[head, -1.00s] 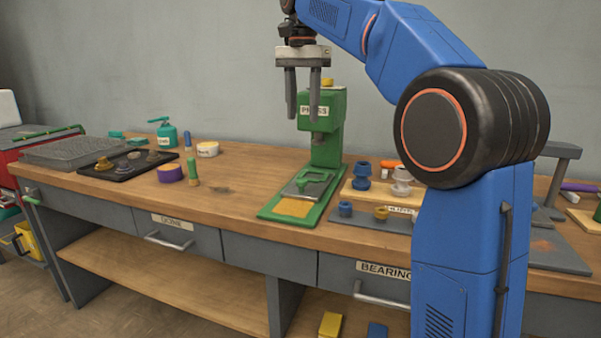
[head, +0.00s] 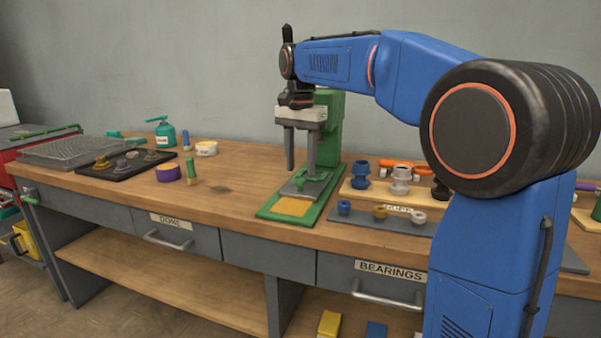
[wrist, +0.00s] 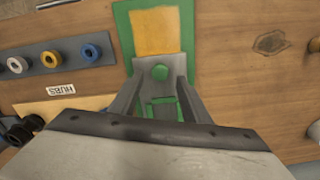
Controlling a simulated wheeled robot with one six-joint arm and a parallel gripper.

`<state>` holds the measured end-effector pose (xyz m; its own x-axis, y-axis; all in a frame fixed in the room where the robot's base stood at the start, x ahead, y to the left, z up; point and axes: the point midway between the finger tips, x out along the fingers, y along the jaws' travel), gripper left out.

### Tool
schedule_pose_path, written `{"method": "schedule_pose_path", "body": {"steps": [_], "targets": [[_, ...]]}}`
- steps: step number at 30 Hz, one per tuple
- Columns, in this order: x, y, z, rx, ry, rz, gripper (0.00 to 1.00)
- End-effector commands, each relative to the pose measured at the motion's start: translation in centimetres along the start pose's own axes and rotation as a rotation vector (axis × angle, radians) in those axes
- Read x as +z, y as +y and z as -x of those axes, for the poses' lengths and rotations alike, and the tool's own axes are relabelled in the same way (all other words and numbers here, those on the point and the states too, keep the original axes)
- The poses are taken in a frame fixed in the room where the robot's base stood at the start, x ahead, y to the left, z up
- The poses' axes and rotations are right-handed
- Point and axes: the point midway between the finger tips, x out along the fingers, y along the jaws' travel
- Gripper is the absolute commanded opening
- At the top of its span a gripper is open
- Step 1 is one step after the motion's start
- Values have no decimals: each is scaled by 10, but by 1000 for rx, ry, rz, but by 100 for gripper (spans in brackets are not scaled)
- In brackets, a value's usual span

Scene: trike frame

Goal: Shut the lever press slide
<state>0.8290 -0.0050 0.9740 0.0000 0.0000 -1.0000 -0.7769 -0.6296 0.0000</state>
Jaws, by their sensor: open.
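The green lever press (head: 328,135) stands on the workbench, its upper part half hidden behind my gripper. Its green base (head: 264,208) reaches toward the bench's front edge, with a tan patch at the front. The grey slide (head: 303,186) with a small green knob lies on the base behind the tan patch. My gripper (head: 300,170) is open and empty, pointing down just above the slide; contact cannot be told.
Right of the press, a tray and board hold several bushings and hubs (head: 361,169). To the left are a purple-rimmed pot (head: 168,172), a small green-handled tool (head: 191,172) and a black tray (head: 127,165). The wood between the pot and the press is clear.

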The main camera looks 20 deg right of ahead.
Motion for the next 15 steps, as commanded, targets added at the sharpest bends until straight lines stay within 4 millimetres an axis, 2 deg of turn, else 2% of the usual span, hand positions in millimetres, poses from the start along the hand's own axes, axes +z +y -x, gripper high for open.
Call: {"method": "schedule_pose_path", "body": {"steps": [6,15], "targets": [[0,0,-22,1,-1,0,43],[0,0,-28,0,0,0,43]]}}
